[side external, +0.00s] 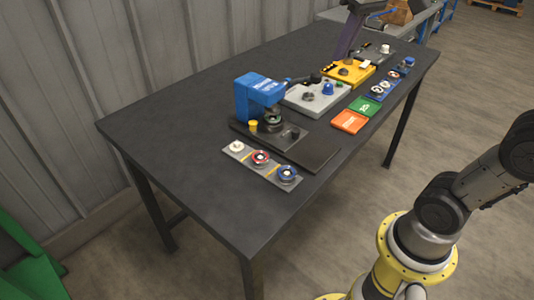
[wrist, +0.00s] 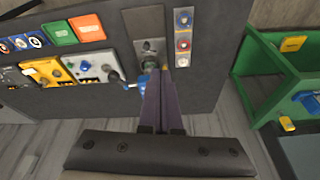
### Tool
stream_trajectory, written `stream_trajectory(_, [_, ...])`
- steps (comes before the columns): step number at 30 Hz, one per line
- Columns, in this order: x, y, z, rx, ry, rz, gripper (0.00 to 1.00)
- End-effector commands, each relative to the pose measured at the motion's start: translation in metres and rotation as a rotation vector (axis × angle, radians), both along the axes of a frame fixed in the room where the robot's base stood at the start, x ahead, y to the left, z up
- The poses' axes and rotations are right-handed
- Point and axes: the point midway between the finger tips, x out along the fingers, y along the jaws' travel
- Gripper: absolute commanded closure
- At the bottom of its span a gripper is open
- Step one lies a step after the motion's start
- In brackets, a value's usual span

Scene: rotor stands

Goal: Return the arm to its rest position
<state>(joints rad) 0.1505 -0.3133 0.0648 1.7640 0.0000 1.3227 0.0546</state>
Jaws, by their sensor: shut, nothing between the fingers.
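My gripper (side external: 342,56) shows at the top of the side view as long purple fingers hanging from a dark wrist, with nothing between them. In the wrist view my gripper (wrist: 160,76) points away from the camera, its fingers close together and empty. From there the fingers overlap the blue press (wrist: 147,86), partly hiding it. The blue press (side external: 258,92) stands upright on a dark base plate (side external: 310,150) in the side view. I cannot tell the exact height of the fingertips over the table, but they seem clear of it.
The dark table (side external: 190,150) carries a strip of rotors (side external: 262,162), a grey fixture (side external: 312,97), a yellow fixture (side external: 348,72), an orange card (side external: 348,122), a green card (side external: 365,106) and another rotor strip (side external: 385,87). Its left part is bare. A green frame (wrist: 270,60) stands beyond one end.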

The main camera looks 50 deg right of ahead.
Motion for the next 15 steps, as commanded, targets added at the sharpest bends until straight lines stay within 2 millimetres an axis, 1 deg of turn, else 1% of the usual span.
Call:
stream_trajectory(1, [-0.02, 0.011, -0.006, -0.005, -0.026, 0.033, 1.0])
stream_trajectory(3, [-0.043, 0.021, -0.018, -0.01, -0.062, 0.071, 1.0])
stream_trajectory(5, [-0.061, 0.029, -0.031, -0.014, -0.09, 0.102, 1.0])
stream_trajectory(6, [-0.073, 0.033, -0.042, -0.016, -0.107, 0.122, 1.0])
stream_trajectory(10, [-0.102, 0.041, -0.077, -0.023, -0.149, 0.171, 1.0])
stream_trajectory(12, [-0.111, 0.042, -0.095, -0.026, -0.162, 0.185, 1.0])
stream_trajectory(15, [-0.118, 0.042, -0.116, -0.028, -0.162, 0.192, 1.0])
